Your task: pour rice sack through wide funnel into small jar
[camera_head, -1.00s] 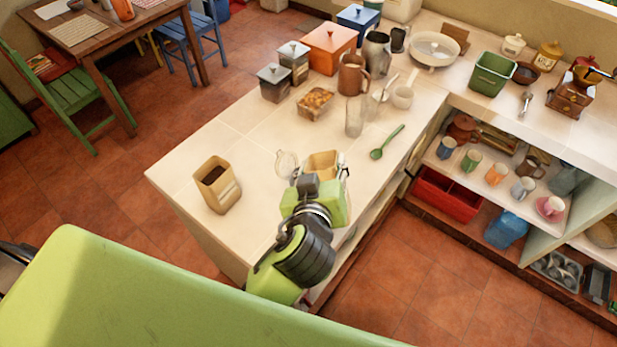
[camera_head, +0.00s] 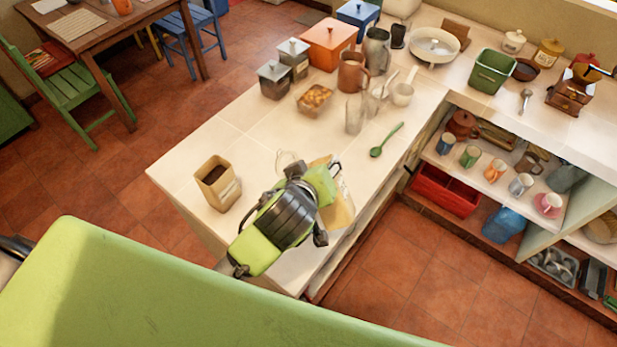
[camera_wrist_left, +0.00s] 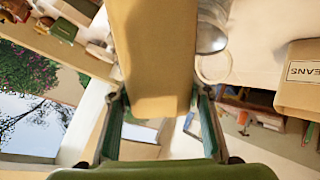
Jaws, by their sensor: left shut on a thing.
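A tan paper sack (camera_head: 338,212) is in my left gripper (camera_head: 322,184), at the near edge of the counter. The sack is tilted, and the gripper and wrist hide part of it in the head view. In the left wrist view the sack (camera_wrist_left: 155,60) fills the middle, between the two fingers of the gripper (camera_wrist_left: 155,115). A clear round vessel (camera_head: 286,160) stands just behind the gripper, partly hidden. Two clear, round-rimmed things show beside the sack in the left wrist view; I cannot tell funnel from jar. My right gripper is not in view.
An open bean sack (camera_head: 217,184) stands left of the gripper. Shelves with mugs are at right. The counter's left part is mostly clear.

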